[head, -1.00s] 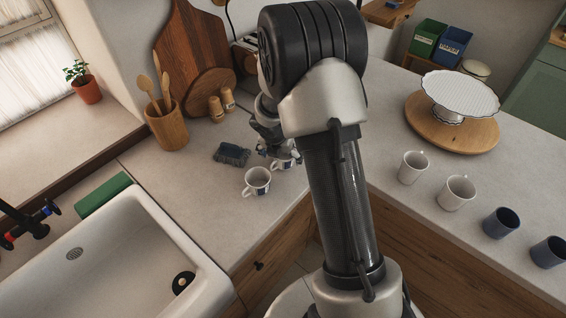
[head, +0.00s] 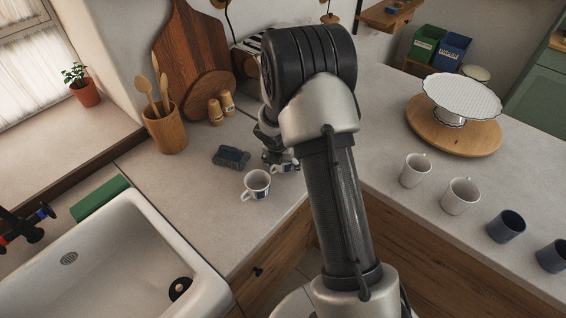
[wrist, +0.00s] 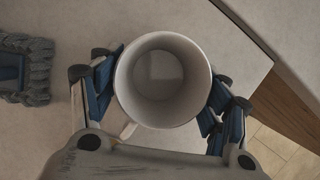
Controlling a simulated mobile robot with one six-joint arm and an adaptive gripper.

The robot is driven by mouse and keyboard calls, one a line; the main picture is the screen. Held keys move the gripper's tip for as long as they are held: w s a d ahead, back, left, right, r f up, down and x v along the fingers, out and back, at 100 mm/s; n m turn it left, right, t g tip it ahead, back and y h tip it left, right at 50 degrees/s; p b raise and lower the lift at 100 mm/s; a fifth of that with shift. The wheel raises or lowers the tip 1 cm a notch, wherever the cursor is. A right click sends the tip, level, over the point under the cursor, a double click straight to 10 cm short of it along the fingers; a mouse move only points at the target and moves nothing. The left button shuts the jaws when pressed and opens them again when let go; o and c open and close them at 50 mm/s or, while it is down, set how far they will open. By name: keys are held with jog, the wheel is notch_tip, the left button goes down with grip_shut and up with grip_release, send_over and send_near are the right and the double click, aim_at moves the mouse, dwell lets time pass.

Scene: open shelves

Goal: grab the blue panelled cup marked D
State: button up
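A white cup (wrist: 163,80) stands between the fingers of my gripper (wrist: 160,85) in the wrist view, seen from above into its empty inside. Its handle points to the lower left. The blue finger pads lie close on both sides of it, but the rim hides whether they touch. I cannot read a letter on either cup.
A sink (head: 110,255) is at front left and a utensil pot (head: 165,130) behind. On the right counter are two white cups (head: 415,170) (head: 461,196), two blue cups (head: 506,226) (head: 552,255) and a cake stand (head: 461,97).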

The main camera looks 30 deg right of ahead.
jog(key=c, duration=0.9)
jog(key=shift+o, duration=0.2)
jog(key=shift+r, duration=0.15)
